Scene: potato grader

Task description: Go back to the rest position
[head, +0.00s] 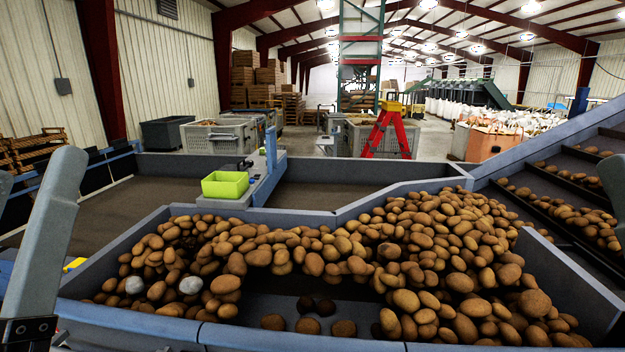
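A grey part of my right arm (614,185) just shows at the right edge. Many brown potatoes (440,240) lie in the grey-walled trough in front of me. Two pale grey, stone-like lumps (134,285) (190,285) lie among the potatoes at its left. A lime green bin (225,185) stands on a grey ledge behind the trough; its inside looks empty.
A blue-grey upright post (271,150) stands beside the bin. A sloping conveyor (570,200) with potatoes rises at the right. The dark belt (125,212) at the left is bare. Behind are a red stepladder (388,130), crates and sacks, away from the trough.

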